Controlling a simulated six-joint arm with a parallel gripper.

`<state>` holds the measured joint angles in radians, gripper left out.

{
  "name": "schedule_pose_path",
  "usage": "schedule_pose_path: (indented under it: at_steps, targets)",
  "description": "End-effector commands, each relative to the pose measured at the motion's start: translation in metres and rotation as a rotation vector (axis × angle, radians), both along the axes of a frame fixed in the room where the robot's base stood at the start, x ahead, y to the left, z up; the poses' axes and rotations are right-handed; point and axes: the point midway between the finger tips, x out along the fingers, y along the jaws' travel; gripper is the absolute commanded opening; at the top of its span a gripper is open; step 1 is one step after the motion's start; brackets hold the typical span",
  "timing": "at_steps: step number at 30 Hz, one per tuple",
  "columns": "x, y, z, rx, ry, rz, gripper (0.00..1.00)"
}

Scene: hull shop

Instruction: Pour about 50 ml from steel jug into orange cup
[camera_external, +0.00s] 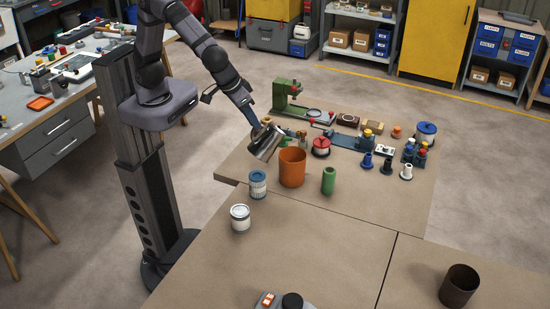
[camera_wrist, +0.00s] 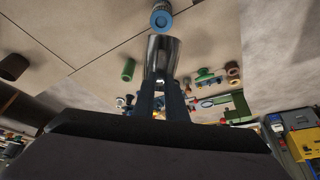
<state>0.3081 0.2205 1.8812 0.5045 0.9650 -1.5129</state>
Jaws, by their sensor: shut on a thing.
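The steel jug (camera_external: 264,142) is held in my gripper (camera_external: 258,128), tilted, above the table and close to the upper left of the orange cup. In the wrist view the jug (camera_wrist: 162,58) is shiny metal between the two dark fingers of my gripper (camera_wrist: 160,92). The orange cup (camera_external: 292,172) stands upright on the table, just right of the jug in the external view. I cannot make out the cup in the wrist view; the jug may hide it. No liquid stream is visible, and the jug's contents are hidden.
A blue-and-white can (camera_external: 258,184) and a white can (camera_external: 240,217) stand left of the cup. A green cylinder (camera_external: 328,180) stands close on its right. A green machine (camera_external: 287,96) and several small parts lie behind.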

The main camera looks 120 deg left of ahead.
Motion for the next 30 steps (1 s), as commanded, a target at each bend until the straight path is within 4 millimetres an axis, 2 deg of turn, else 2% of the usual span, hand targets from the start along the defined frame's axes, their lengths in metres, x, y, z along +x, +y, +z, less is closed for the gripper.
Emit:
schedule_pose_path:
  at_steps: [1, 10, 13, 30]
  targets:
    - [0.002, 0.005, 0.017, -0.021, 0.018, 0.007, 0.00]
    - [0.019, 0.028, 0.044, -0.221, 0.165, 0.011, 0.00]
    - [0.022, 0.029, 0.039, -0.253, 0.189, 0.005, 0.00]
    - [0.032, 0.042, 0.042, -0.352, 0.259, 0.002, 0.00]
